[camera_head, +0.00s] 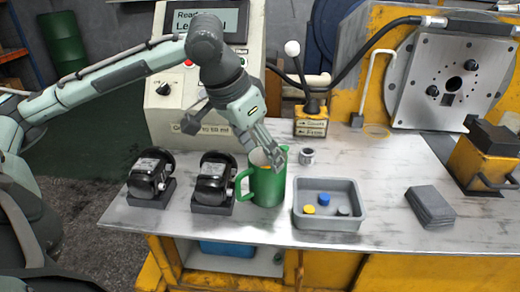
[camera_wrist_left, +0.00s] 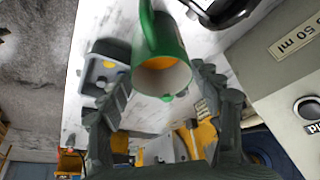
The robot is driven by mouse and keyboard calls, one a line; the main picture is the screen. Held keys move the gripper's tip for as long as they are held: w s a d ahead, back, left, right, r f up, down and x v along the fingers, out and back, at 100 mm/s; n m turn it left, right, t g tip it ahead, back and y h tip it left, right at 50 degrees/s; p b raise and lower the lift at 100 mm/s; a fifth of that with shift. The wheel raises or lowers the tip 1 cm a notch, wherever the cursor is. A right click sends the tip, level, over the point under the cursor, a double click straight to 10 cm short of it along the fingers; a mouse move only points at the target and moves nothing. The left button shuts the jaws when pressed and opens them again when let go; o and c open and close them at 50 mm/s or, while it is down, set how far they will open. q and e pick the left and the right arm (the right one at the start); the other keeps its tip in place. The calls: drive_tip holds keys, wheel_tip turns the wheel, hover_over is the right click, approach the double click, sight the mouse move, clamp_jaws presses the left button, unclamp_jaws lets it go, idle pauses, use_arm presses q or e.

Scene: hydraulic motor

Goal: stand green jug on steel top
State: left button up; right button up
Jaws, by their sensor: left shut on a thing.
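The green jug (camera_head: 266,183), with its handle to the left, is upright at the steel top (camera_head: 240,228), between a black motor and the grey tray. I cannot tell whether its base touches the steel. My left gripper (camera_head: 277,156) comes down from above and is shut on the jug at its rim. In the left wrist view the jug (camera_wrist_left: 164,50) shows its open mouth and orange-looking inside, with the fingers of my left gripper (camera_wrist_left: 160,88) on either side. My right gripper is not in view.
Two black motors (camera_head: 152,176) (camera_head: 213,182) stand left of the jug. A grey tray (camera_head: 328,224) with small coloured caps is close on its right. A small metal cup (camera_head: 307,156) stands behind. Grey plates (camera_head: 430,206) lie further right. Bare steel shows between tray and plates.

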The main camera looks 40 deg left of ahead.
use_arm(q)
drive_tip(key=o, duration=1.9)
drive_tip(key=shift+r, duration=0.3)
drive_tip(key=p+v, duration=0.2)
drive_tip(key=v, duration=0.9)
drive_tip(key=shift+s+a+r+p, duration=0.15)
drive_tip(key=shift+r+p, duration=0.1)
drive_tip(key=shift+p, duration=0.15)
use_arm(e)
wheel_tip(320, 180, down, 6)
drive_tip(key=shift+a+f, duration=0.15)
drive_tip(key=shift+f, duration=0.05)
use_arm(q)
drive_tip(key=shift+s, duration=0.1)
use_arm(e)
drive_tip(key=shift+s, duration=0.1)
